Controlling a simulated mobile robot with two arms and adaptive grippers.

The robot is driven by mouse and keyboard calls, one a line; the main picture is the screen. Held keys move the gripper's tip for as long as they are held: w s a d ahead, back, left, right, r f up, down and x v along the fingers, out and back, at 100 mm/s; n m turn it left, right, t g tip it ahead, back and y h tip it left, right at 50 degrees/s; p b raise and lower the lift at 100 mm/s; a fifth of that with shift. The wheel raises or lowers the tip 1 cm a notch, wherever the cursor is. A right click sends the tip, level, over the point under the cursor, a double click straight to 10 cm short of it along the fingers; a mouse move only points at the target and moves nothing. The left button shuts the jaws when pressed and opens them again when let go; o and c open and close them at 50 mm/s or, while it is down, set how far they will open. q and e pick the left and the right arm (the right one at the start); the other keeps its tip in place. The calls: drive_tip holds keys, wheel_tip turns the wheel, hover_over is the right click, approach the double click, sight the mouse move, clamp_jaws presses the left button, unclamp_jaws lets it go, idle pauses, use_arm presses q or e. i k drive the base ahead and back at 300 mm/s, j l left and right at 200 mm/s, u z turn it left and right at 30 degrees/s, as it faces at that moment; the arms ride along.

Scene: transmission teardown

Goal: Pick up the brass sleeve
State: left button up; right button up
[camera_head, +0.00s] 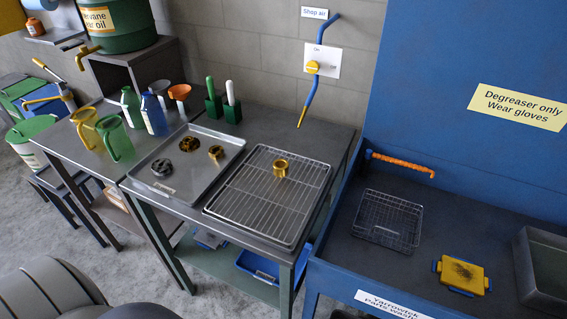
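A short gold-coloured cylinder with a hollow top, which looks like the brass sleeve (280,168), stands upright on the wire rack (250,205) set on the workbench. It sits towards the rack's far side, with bare wires around it. Neither my left nor my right gripper is in view, and nothing is touching the sleeve.
Jugs and bottles stand further left.

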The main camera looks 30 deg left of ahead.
sight(280, 165)
drive_tip(key=l+u, duration=0.25)
drive_tip(key=u, duration=0.15)
drive_tip(key=l+u, duration=0.2)
drive_tip(key=u, duration=0.2)
drive_tip(key=l+u, duration=0.25)
drive_tip(key=u, duration=0.2)
